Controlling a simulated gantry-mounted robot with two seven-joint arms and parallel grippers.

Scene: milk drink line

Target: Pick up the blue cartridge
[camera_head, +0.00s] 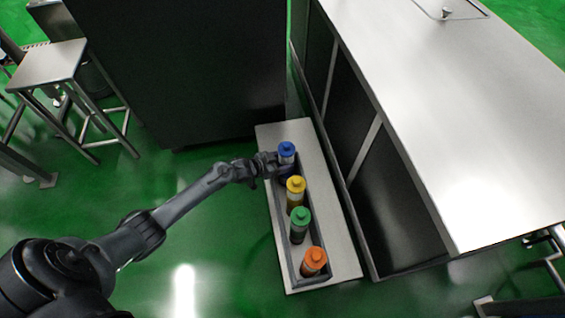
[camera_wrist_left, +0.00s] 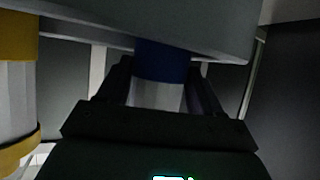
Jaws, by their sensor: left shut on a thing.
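The blue cartridge (camera_head: 287,149) stands at the far end of a row of cartridges in a dark rack (camera_head: 297,274) on a narrow grey bench. It has a blue cap and a pale body. My left gripper (camera_head: 282,164) reaches it from the left and is shut on it. In the left wrist view, the blue cartridge (camera_wrist_left: 158,93) sits between the two dark fingers (camera_wrist_left: 160,90). I cannot tell whether its base is clear of the rack. My right gripper is not in view.
Yellow (camera_head: 295,190), green (camera_head: 300,224) and orange (camera_head: 313,261) cartridges stand in the same row; the yellow one is close to my gripper. A dark cabinet (camera_head: 185,70) stands behind. A steel counter (camera_head: 450,120) is on the right.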

